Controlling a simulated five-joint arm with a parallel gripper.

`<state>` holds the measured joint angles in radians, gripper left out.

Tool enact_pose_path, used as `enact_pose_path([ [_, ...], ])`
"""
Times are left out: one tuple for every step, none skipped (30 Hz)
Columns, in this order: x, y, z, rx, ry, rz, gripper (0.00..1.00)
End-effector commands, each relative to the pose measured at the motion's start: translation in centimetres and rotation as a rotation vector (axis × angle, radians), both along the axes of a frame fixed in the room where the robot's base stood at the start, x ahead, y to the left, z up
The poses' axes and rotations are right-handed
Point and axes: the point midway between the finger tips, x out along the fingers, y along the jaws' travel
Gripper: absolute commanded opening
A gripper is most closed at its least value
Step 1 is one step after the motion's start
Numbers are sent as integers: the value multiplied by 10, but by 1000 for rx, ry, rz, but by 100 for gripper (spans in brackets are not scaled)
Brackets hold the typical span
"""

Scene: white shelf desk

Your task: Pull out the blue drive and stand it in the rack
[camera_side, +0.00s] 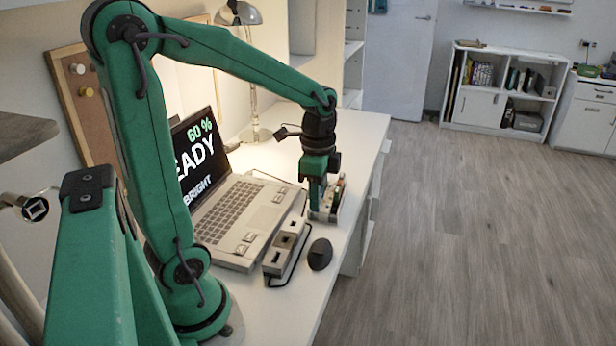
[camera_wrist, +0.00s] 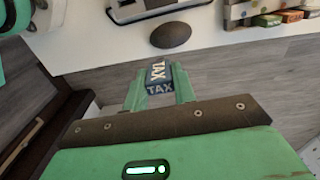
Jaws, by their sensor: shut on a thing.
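The blue drive (camera_wrist: 159,87), with white TAX lettering, is between the two green fingers of my gripper (camera_wrist: 160,72) in the wrist view. The gripper is shut on it. In the side view my gripper (camera_side: 317,190) points down over the far right part of the desk, and I cannot make out the drive there. The rack (camera_side: 338,198) shows partly behind the gripper. In the wrist view the rack (camera_wrist: 234,13) is at the upper right, apart from the held drive, with green and orange drives in it.
An open laptop (camera_side: 240,207) stands left of a grey hub (camera_side: 285,247) with a cable. A dark mouse (camera_side: 320,254) lies near the desk's right edge; it also shows in the wrist view (camera_wrist: 170,35). A lamp (camera_side: 254,135) stands behind.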

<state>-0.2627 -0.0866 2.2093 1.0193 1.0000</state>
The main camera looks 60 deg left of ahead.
Motion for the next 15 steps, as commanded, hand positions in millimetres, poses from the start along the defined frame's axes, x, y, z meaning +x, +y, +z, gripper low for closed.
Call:
enact_pose_path([
  [0, 0, 2, 0, -1, 0, 2],
  [0, 0, 3, 0, -1, 0, 2],
  [0, 0, 4, 1, -2, 0, 2],
  [0, 0, 5, 1, -2, 0, 2],
  [0, 0, 5, 1, -2, 0, 2],
  [0, 0, 6, 0, -1, 0, 2],
  [0, 0, 7, 0, -1, 0, 2],
  [0, 0, 8, 1, -1, 0, 2],
  [0, 0, 9, 1, -1, 0, 2],
  [0, 0, 10, 1, -1, 0, 2],
  [0, 0, 11, 0, -1, 0, 2],
  [0, 0, 12, 0, -1, 0, 2],
  [0, 0, 13, 0, -1, 0, 2],
  [0, 0, 14, 1, -2, 0, 2],
  [0, 0, 15, 1, -2, 0, 2],
])
